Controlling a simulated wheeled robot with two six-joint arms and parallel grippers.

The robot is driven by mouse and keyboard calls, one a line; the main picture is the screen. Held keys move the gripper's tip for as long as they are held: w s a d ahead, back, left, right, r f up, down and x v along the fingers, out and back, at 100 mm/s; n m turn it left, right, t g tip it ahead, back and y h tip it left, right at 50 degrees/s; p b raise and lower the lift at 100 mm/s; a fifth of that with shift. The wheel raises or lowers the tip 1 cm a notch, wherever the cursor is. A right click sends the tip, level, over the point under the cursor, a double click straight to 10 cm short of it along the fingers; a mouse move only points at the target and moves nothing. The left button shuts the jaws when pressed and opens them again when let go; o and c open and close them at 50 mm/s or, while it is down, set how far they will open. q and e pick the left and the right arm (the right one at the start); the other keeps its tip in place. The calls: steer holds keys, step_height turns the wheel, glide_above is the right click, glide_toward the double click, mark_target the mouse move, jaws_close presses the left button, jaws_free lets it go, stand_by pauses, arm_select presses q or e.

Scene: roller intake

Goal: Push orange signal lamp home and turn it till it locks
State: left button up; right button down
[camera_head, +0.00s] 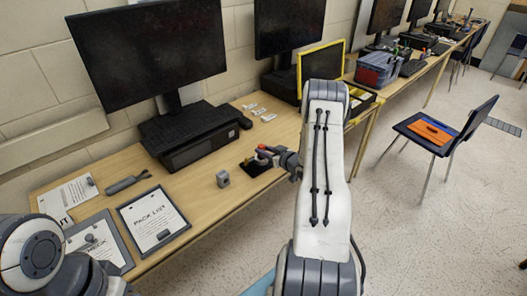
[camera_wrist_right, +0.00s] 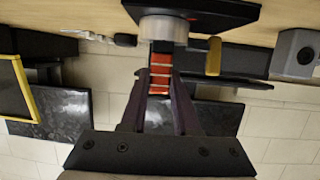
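The orange signal lamp (camera_wrist_right: 160,72) shows as an orange, dark-banded body between the fingers of my right gripper (camera_wrist_right: 162,62) in the right wrist view. A pale round collar (camera_wrist_right: 163,28) sits at its far end, against a black plate (camera_wrist_right: 210,9). Whether the lamp is fully seated is hidden. In the head view a small red-orange part of the lamp (camera_head: 264,149) shows at the tip of my right gripper (camera_head: 268,157), above the black plate (camera_head: 247,168) on the bench. The fingers look closed on the lamp. My left arm shows at lower left; its fingers are out of frame.
A grey block with a hole (camera_head: 222,179) stands left of the plate. A yellow upright piece (camera_wrist_right: 213,56) is beside the collar. A dark tool (camera_head: 128,182), clipboards (camera_head: 153,219), a keyboard (camera_head: 183,127) and monitors (camera_head: 150,50) occupy the wooden bench (camera_head: 205,205).

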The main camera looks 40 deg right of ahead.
steer(key=shift+f, duration=0.2)
stand_by(0.3)
steer(key=shift+a+m+h, duration=0.25)
steer(key=shift+m+h, duration=0.35)
steer(key=shift+h, duration=0.1)
steer(key=shift+s+f+m+g+h+b, duration=0.1)
steer(key=shift+m+g+h+b, duration=0.2)
steer(key=shift+m+h, duration=0.7)
steer(key=shift+f, duration=0.1)
